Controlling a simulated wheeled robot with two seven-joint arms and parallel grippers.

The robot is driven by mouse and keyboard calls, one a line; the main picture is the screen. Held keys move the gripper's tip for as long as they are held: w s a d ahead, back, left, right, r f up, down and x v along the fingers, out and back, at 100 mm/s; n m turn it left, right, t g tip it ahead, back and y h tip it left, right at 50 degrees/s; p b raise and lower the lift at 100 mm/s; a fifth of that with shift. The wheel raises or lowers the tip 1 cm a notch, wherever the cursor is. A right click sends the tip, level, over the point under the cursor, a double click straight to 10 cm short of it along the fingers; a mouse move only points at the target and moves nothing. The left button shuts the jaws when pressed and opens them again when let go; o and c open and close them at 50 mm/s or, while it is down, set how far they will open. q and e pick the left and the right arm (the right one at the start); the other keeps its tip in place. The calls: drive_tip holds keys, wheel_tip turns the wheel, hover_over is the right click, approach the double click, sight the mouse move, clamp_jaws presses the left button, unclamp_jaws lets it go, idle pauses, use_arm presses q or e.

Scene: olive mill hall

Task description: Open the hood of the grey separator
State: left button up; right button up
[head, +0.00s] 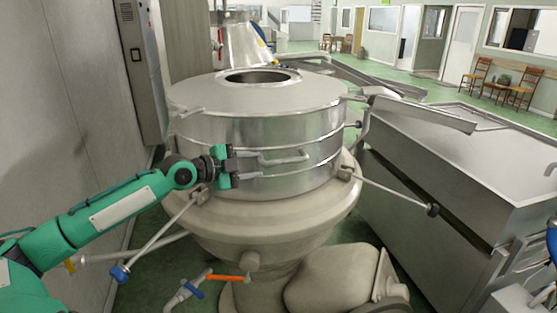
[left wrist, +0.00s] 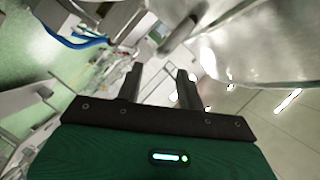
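The grey separator (head: 260,128) stands in the middle of the head view, a round metal drum with a flat top and a central round opening (head: 258,77). Its hood looks closed; no raised part shows. A bar handle (head: 283,158) sticks out from its front side. My left gripper (head: 236,165) is at the drum's front left, by the handle's left end. In the left wrist view the two fingers (left wrist: 160,88) are apart with nothing between them. A rounded metal bar, likely the handle (left wrist: 178,37), lies beyond the fingertips. My right gripper is in neither view.
A rectangular steel tank (head: 470,165) stands close on the right. A grey wall and cabinet (head: 145,65) border the left. Rods with dark and blue knobs (head: 120,273) and an orange-handled valve (head: 228,277) jut out below the drum. Green floor is open at the back.

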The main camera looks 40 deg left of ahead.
sight(273, 162)
use_arm(q)
drive_tip(key=shift+r+p+x, duration=0.2)
drive_tip(key=shift+p+x, duration=0.9)
drive_tip(key=shift+x, duration=0.85)
drive_tip(key=p+x, duration=0.2)
drive_tip(key=x, duration=0.1)
drive_tip(key=shift+w+f, duration=0.1)
drive_tip(key=shift+w, duration=0.15)
drive_tip(key=shift+x, duration=0.8)
drive_tip(key=shift+f, duration=0.15)
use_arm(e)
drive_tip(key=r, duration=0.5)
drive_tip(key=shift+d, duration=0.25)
use_arm(q)
clamp_jaws()
